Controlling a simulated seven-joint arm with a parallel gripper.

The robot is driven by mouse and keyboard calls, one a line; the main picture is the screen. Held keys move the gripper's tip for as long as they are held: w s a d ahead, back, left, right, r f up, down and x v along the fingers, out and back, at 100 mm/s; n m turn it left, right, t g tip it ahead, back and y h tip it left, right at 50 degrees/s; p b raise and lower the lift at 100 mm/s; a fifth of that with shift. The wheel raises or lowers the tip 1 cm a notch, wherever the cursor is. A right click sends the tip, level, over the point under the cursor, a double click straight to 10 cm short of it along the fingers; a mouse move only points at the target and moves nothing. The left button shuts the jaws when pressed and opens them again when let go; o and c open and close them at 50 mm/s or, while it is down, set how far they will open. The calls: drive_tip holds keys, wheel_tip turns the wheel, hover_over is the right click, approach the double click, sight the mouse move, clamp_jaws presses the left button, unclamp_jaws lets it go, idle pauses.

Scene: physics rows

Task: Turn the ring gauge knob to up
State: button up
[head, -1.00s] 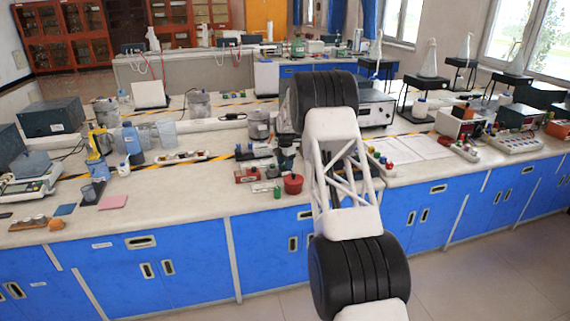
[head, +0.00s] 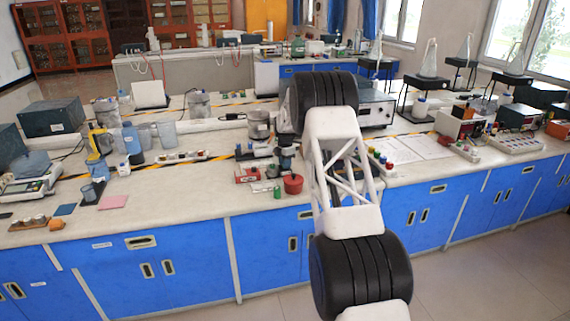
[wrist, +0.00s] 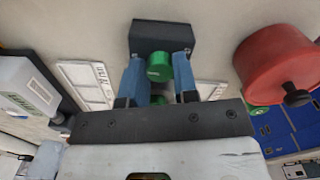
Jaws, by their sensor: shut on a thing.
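The green knob (wrist: 158,67) shows in the wrist view, in front of a dark block (wrist: 163,36). My gripper (wrist: 160,72) has its two blue fingers on either side of the knob, shut on it. The fingertips reach close to the dark block. A white lettered plate (wrist: 86,82) lies left of the fingers and another (wrist: 210,88) lies to the right. I cannot tell which way the knob points. In the head view, my arm hides much of the gripper, and I cannot make out the knob there.
A red round pot (wrist: 275,65) with a dark stub stands close to the right of my gripper; it also shows in the head view (head: 293,185). A green cylinder (head: 277,192) stands near the bench's front edge. A red block (head: 246,174) lies to its left. Bare bench (head: 190,205) extends leftward.

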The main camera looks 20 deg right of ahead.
drive_tip(key=m, duration=0.7)
drive_tip(key=shift+m, duration=0.3)
drive_tip(key=m, duration=1.3)
drive_tip(key=shift+m, duration=0.3)
drive_tip(key=m, duration=0.5)
drive_tip(key=shift+m, duration=0.3)
drive_tip(key=o, duration=0.9)
drive_tip(key=shift+a+n, duration=0.1)
drive_tip(key=shift+n, duration=0.4)
